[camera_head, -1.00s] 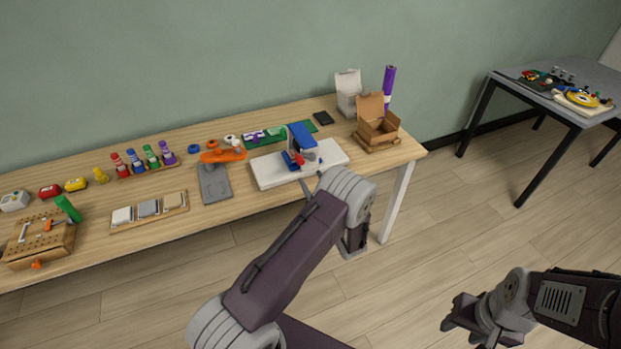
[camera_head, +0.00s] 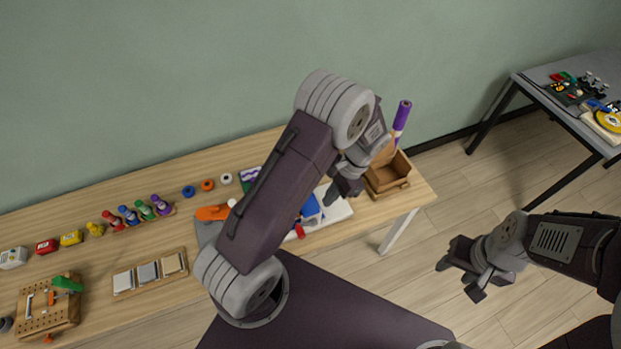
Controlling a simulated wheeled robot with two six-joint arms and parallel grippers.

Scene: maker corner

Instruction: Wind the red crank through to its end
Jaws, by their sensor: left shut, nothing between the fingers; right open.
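The red crank (camera_head: 299,231) shows at the front of a blue device (camera_head: 312,208) on a white base plate (camera_head: 338,212) on the wooden table. My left arm hides much of the device and plate. My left gripper (camera_head: 333,195) is shut and empty, pointing down in front of the device's upper right side in the picture. I cannot tell whether it touches the device; it does not hold the crank. My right gripper (camera_head: 459,281) is open and empty, away from the table over the floor at the right.
An orange-and-grey tool (camera_head: 212,213) is partly hidden left of my arm. A grey side table (camera_head: 560,75) stands far right.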

